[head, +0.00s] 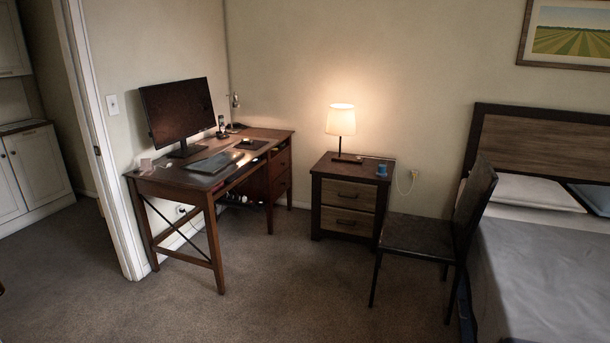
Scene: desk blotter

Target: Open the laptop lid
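A flat grey slab (212,163) lies near the front edge of the wooden desk (165,180). It looks like the laptop with its lid down, but it is too small to tell it surely from a blotter. A smaller dark flat item (250,144) lies to its right on the desk, with something small on it. Neither of my grippers is in view.
A monitor (178,112) stands behind the slab. Right of the desk are a nightstand (345,205) with a lit lamp (341,121) and blue mug (382,170), a chair (425,232) and a bed (545,265). The carpet before the desk is clear.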

